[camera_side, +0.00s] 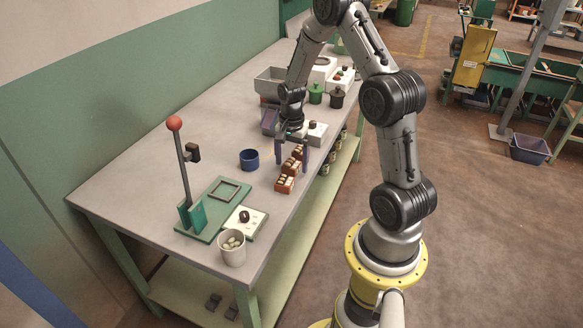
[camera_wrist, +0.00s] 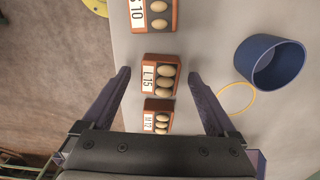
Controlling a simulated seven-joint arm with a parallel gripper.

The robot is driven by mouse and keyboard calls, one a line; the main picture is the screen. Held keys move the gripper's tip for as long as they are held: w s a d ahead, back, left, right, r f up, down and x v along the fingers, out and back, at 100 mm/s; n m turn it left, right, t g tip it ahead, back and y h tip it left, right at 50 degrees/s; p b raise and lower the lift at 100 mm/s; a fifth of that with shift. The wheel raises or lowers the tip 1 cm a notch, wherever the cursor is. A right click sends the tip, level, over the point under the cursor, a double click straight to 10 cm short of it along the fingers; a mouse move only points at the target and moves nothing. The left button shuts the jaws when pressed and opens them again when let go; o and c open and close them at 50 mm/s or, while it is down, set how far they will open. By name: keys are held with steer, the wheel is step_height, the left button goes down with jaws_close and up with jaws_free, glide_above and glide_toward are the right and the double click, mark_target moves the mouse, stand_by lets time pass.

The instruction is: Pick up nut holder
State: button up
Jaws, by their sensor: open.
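Orange-brown nut holders stand in a row along the table edge, each with several pale nuts. In the wrist view the middle holder (camera_wrist: 158,75), labelled L 15, lies between my fingertips. One labelled S 10 (camera_wrist: 154,14) is beyond it and one labelled M 12 (camera_wrist: 157,117) is nearer my palm. The row also shows in the side view, with the front holder (camera_side: 285,185) clear of my fingers. My gripper (camera_side: 293,157) points down over the row, open, with a finger on either side and gaps to the middle holder. Whether the fingertips are level with it is unclear.
A blue cup (camera_side: 249,159) stands left of the row, with a flat yellow ring (camera_wrist: 237,97) near it. A green press stand (camera_side: 208,215) and a white cup of nuts (camera_side: 232,248) are at the table's front.

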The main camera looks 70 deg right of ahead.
jaws_close()
stand_by(0.3)
steer(key=shift+r, duration=0.15)
